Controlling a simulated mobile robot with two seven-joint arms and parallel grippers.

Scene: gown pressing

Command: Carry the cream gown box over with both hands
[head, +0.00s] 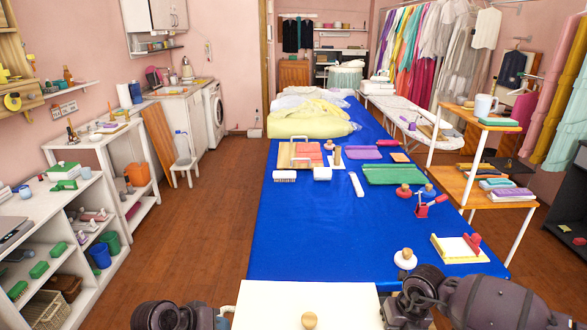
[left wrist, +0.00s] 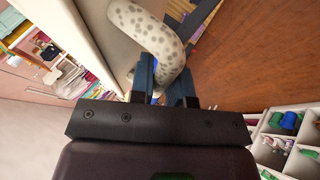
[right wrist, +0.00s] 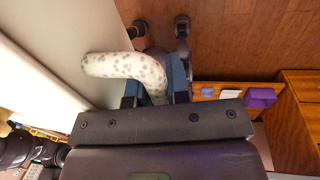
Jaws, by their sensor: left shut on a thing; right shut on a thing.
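The cream gown box (head: 262,303) is at the bottom centre of the head view, in front of the blue table's near edge. A round wooden knob (head: 309,320) stands on its top. My left gripper (left wrist: 163,88) is shut on a white, grey-speckled handle (left wrist: 143,22) at the box's left side. My right gripper (right wrist: 153,88) is shut on a matching speckled handle (right wrist: 108,65) at its right side. The box's cream wall shows in the right wrist view (right wrist: 40,75). The box's underside and near edge are hidden.
The long blue table (head: 310,235) runs away from me, with a bare stretch at its near left. A white knobbed object (head: 405,259) and a yellow-edged pad (head: 458,248) lie near right. White shelves (head: 60,215) stand left; a wooden-shelved rack (head: 482,188) stands right. Floor is open at left.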

